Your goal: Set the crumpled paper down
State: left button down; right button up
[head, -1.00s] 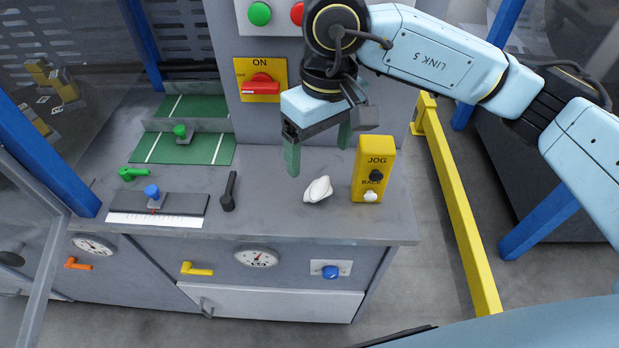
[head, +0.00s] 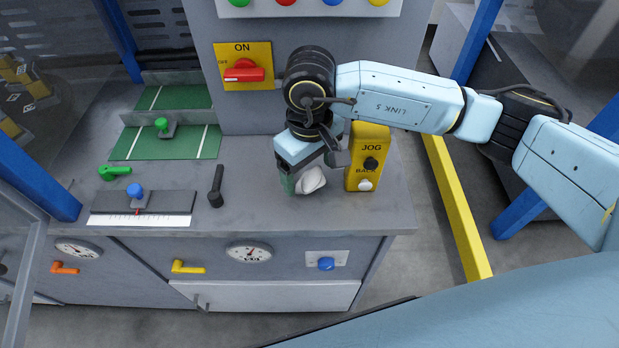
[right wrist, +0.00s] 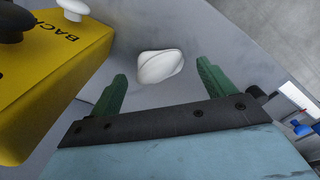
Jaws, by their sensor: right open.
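The crumpled paper (head: 312,180) is a small white lump on the grey machine top, left of the yellow JOG box (head: 367,157). My right gripper (head: 298,180) is low over the paper and partly covers it in the head view. In the right wrist view the two green fingers (right wrist: 161,75) are spread apart. The paper (right wrist: 160,66) shows near their tips, roughly in line with the gap, with clear space to each finger. The gripper is open and empty. My left gripper is in neither view now.
The JOG box stands close beside the right gripper, and it looms large in the right wrist view (right wrist: 50,75). A black lever (head: 216,187) and a sliding gauge with a blue knob (head: 135,190) lie to the left. The grey top (head: 250,205) between lever and paper is clear.

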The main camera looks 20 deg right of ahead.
jog(key=shift+f, duration=1.2)
jog(key=c, duration=1.1)
